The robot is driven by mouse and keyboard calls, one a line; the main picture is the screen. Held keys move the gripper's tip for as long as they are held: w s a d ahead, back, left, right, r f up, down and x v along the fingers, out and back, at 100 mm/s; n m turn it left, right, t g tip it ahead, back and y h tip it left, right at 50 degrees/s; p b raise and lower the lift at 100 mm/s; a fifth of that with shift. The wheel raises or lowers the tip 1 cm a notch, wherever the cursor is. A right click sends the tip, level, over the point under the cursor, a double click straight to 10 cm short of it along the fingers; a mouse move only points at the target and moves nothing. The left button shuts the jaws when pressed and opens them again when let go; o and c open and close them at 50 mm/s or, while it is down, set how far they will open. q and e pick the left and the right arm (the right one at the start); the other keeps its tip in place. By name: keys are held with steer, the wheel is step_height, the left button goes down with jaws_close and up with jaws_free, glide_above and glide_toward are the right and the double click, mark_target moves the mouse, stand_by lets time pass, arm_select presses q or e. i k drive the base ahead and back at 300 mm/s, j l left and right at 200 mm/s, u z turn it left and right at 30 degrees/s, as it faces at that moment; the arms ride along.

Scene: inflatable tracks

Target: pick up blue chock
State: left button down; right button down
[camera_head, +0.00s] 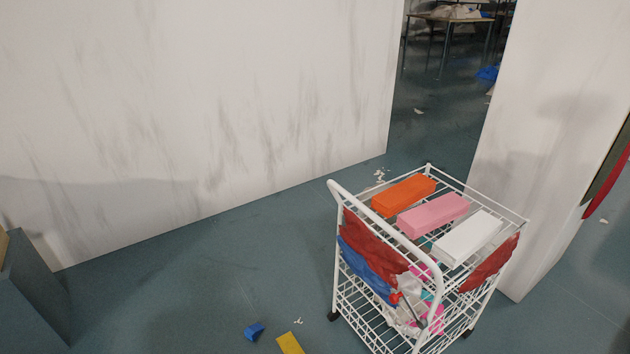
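A small blue chock (255,331) lies on the dark green floor near the bottom of the head view, left of the white wire cart. A yellow block (290,343) lies just right of it, cut off by the bottom edge, with a small gap between them. Neither of my grippers shows in this view.
The white wire cart (336,262) holds an orange block (403,195), a pink block (433,215) and a white block (468,238) on top. A white wall (200,110) stands behind, a grey box (35,295) at left. Floor left of the chock is clear.

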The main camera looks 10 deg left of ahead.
mark_target(251, 333)
steer(key=u, duration=0.95)
steer(key=i+j, duration=0.15)
steer(key=j, duration=0.2)
steer(key=i+j, duration=0.2)
steer(key=j, duration=0.15)
steer(key=i+j, duration=0.15)
steer(key=j, duration=0.2)
steer(key=i+j+z, duration=0.1)
steer(key=j, duration=0.25)
steer(key=i, duration=0.05)
